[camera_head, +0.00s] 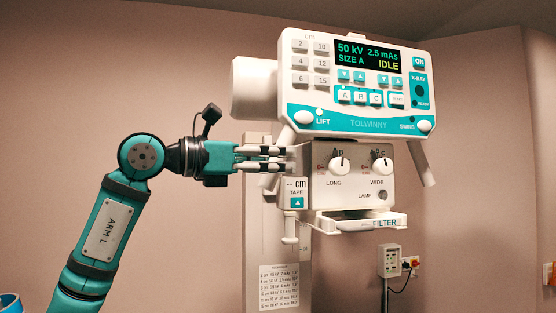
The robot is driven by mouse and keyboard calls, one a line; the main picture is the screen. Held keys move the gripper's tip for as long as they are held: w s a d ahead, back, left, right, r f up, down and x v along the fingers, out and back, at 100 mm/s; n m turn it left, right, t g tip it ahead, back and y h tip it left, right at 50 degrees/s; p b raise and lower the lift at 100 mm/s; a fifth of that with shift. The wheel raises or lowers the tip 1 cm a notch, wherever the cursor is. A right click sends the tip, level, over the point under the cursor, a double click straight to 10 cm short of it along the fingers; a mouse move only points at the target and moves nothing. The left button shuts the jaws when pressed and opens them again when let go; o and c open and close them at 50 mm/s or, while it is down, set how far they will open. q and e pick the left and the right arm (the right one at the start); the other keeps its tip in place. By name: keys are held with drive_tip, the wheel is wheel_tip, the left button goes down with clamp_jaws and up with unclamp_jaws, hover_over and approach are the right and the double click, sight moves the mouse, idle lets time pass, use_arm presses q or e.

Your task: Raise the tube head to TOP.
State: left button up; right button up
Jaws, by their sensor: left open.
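The tube head is a white unit with a teal-trimmed control panel (350,112); its display (367,55) reads 50 kV, 2.5 mAs, SIZE A, IDLE. A round white LIFT button (303,118) sits at the panel's lower left. Below is the collimator box (350,180) with LONG and WIDE knobs. The column (256,225) stands behind; no TOP mark can be made out. My left gripper (286,158) is open and points right, its fingertips at the box's left side, below the LIFT button. I cannot tell whether they touch anything. My right gripper is not in view.
A pale handle (421,165) slopes down at the panel's right. A tape unit (296,196) hangs at the box's left and a FILTER tray (360,222) is under it. A wall socket box (390,261) with a cable is at the lower right. The left wall area is clear.

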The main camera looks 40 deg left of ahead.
use_arm(q)
drive_tip(key=v, duration=1.1)
drive_tip(key=shift+a, duration=0.15)
drive_tip(key=shift+s, duration=0.15)
